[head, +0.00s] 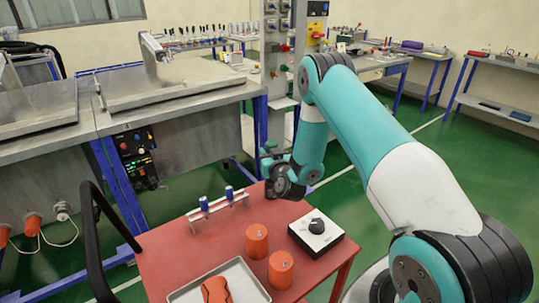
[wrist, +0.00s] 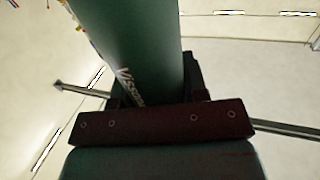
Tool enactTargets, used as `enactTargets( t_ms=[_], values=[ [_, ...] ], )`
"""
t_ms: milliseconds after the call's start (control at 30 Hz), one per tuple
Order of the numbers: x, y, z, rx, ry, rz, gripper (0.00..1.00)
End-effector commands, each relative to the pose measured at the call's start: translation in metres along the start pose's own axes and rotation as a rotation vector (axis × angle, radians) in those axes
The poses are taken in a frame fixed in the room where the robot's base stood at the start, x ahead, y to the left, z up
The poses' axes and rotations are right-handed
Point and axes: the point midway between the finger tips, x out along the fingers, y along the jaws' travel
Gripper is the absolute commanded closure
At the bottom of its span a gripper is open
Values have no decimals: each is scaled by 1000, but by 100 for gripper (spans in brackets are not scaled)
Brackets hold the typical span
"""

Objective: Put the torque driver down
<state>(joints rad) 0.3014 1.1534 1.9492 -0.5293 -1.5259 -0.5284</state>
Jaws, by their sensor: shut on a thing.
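My gripper (head: 268,158) is at the end of my arm above the back edge of the red cart. It is small and partly hidden there. In the wrist view its dark red bar with screws (wrist: 155,122) crosses the lower part. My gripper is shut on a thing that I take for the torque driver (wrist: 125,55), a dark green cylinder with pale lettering. A thin rod crosses behind the bar and sticks out on both sides. The jaw tips are not clear, and the driver is not clear in the head view.
The red cart (head: 186,266) carries a metal tray (head: 250,283) with an orange and black object (head: 216,290). Beside it stand two orange cylinders (head: 257,240), a white box with a black knob (head: 316,232) and a rack with blue-topped pieces (head: 217,206). Bare cart top lies left of the cylinders.

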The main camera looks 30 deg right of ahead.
Motion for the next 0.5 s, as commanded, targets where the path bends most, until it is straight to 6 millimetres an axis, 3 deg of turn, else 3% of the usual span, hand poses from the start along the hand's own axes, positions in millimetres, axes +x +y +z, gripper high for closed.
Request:
enactTargets(
  t_ms=[133,167,267,500],
  values=[
    [0,0,3,0,3,1,100],
    [0,0,4,0,0,0,58],
    [0,0,3,0,-1,0,35],
    [0,0,3,0,0,0,34]
  ],
)
